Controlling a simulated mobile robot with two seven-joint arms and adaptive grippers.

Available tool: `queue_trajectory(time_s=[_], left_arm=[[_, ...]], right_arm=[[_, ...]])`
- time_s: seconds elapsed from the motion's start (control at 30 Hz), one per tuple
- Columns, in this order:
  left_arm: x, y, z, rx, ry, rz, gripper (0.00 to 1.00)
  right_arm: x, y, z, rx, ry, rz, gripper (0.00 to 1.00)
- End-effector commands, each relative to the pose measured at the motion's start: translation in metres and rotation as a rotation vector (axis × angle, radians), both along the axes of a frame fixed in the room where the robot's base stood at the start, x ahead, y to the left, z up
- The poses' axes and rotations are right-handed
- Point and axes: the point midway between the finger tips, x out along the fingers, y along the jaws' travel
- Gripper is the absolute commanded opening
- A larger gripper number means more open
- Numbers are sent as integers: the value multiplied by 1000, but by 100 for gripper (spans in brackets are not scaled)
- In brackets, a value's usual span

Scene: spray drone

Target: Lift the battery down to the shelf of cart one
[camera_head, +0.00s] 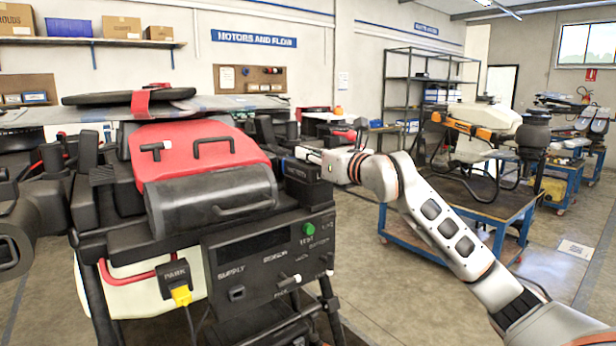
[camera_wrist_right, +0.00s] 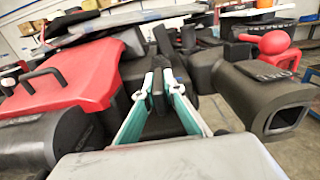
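A spray drone (camera_head: 205,160) with a red and black housing fills the left half of the head view. A dark block (camera_head: 300,170) with small, partly legible white lettering sits at its right side; I cannot tell for sure that it is the battery. My right gripper (camera_head: 312,156) reaches this side from the right. In the right wrist view its two green-padded fingers (camera_wrist_right: 160,95) stand on either side of a dark part. I cannot tell whether they press on it. My left gripper is not in view. A blue-framed cart (camera_head: 450,208) stands at right, its number not readable.
A front panel (camera_head: 270,262) with a green button and a yellow plug (camera_head: 181,296) is on the drone's near side. Another drone (camera_head: 490,125) stands on the blue-framed cart. A dark hollow housing (camera_wrist_right: 270,98) is close right of my fingers. Floor (camera_head: 375,290) is open between drone and cart.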

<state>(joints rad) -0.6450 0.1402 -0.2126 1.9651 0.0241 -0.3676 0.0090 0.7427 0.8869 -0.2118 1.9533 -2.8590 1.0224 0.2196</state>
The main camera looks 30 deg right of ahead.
Motion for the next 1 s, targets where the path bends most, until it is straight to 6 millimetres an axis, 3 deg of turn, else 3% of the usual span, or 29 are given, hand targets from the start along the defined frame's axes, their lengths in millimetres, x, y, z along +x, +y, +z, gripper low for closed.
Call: queue_trajectory(time_s=[0.47,0.8,1.0], left_arm=[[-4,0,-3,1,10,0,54],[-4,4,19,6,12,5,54],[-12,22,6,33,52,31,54]], right_arm=[[-1,-1,8,-2,-10,-2,0],[-1,-1,48,-1,-13,-1,0],[-1,-1,74,-2,-13,-1,0]])
